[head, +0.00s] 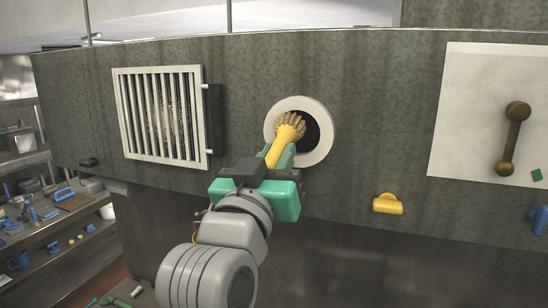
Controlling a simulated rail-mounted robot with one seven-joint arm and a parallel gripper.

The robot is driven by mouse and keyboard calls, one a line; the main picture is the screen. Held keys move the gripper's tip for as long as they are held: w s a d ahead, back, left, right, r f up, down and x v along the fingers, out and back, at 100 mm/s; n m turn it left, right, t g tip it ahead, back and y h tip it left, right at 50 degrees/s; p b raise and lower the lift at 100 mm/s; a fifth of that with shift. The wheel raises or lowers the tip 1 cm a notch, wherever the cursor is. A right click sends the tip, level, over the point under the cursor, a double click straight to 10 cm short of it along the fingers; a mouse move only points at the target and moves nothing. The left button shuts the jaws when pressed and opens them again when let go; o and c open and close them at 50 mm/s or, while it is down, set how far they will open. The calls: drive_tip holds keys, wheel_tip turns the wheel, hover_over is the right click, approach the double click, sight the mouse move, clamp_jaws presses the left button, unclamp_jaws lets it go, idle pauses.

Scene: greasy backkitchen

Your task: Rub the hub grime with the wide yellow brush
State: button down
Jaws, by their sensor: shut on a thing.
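My gripper (281,157) is shut on the yellow brush (283,146), whose handle points up and away from me. The brush's beige bristles (291,121) are in front of the white ring (325,140) on the dark wall. They overlap the left part of the ring's dark round opening (311,131). I cannot tell whether the bristles touch anything inside. The hub and its grime cannot be made out; the brush and the shadow in the opening hide what lies behind.
A barred vent (159,117) with a pale frame is to the left, with a dark bar beside it. A yellow knobbed piece (388,204) sits low on the right. A pale panel (470,110) carries a brass handle (513,138). Cluttered shelves (60,225) stand at far left.

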drive_tip(key=shift+d, duration=0.1)
idle(0.3)
drive_tip(key=shift+s+d+p, duration=0.15)
drive_tip(key=shift+s+d, duration=0.15)
drive_tip(key=shift+d, duration=0.65)
drive_tip(key=shift+s+d+p, duration=0.15)
drive_tip(key=shift+s+d, duration=0.15)
drive_tip(key=shift+d, duration=0.6)
drive_tip(key=shift+d, duration=0.1)
drive_tip(key=s, duration=0.1)
drive_tip(key=s+a, duration=0.1)
drive_tip(key=s, duration=0.2)
drive_tip(key=shift+s+a+b, duration=0.3)
drive_tip(key=shift+s+a, duration=0.1)
